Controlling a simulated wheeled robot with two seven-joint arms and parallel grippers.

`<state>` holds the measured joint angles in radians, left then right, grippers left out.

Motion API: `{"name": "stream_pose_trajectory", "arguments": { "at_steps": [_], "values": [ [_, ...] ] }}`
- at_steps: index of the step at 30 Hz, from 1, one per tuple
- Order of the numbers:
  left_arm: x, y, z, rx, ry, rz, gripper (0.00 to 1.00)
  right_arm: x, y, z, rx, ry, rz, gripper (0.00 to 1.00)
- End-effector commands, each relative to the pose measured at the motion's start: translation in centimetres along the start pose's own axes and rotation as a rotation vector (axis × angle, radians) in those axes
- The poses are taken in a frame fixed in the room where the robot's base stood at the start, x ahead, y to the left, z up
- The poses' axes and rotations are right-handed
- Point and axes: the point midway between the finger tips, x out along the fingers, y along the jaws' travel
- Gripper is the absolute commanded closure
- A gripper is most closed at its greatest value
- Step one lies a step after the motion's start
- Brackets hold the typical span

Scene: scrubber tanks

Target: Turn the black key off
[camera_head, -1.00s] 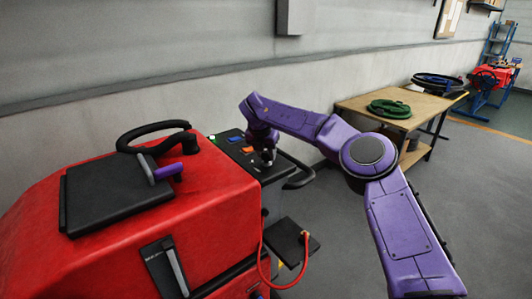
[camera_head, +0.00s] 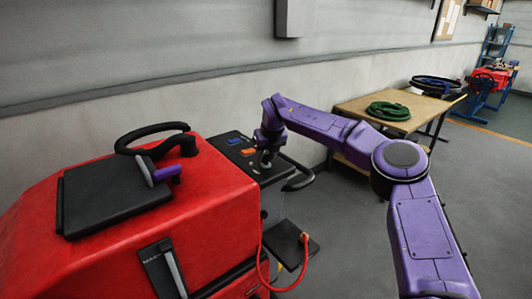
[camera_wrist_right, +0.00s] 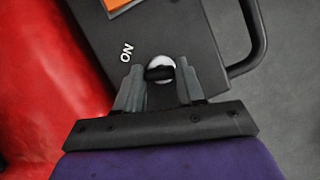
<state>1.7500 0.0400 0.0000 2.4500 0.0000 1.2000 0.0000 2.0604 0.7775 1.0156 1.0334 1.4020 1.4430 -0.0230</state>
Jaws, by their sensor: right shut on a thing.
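The black key (camera_wrist_right: 159,73) sits in a round silver switch (camera_wrist_right: 160,62) on the dark control panel (camera_wrist_right: 170,35) of the red scrubber machine. My right gripper (camera_wrist_right: 159,88) is shut on the key, with one finger on each side of it. In the head view my right gripper (camera_head: 266,160) is low over the panel's right part and hides the key there. My left gripper is not in view.
The red machine body (camera_head: 205,215) fills the lower left. The panel bears a blue button (camera_head: 234,141) and an orange one (camera_head: 249,151). A black handle (camera_head: 300,181) sticks out on the right. A wooden table (camera_head: 432,108) with a green coil stands behind my arm.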

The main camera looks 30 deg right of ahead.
Motion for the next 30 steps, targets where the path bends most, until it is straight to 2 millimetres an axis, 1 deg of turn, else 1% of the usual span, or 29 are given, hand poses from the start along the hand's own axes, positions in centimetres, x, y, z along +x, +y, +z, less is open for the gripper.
{"name": "stream_pose_trajectory", "arguments": {
  "at_steps": [3, 12, 19, 30],
  "values": [
    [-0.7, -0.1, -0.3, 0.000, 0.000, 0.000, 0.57, -0.3, -0.1, 0.1, -0.076, -0.001, 0.033, 0.92],
    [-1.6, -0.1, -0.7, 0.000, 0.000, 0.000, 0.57, -0.2, -0.2, 0.1, -0.221, -0.002, 0.092, 0.92],
    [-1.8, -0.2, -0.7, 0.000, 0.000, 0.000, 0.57, -0.1, -0.2, 0.1, -0.267, -0.002, 0.111, 0.92],
    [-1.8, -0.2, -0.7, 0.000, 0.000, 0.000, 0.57, -0.1, -0.2, 0.1, -0.276, -0.003, 0.114, 0.92]
  ]
}}
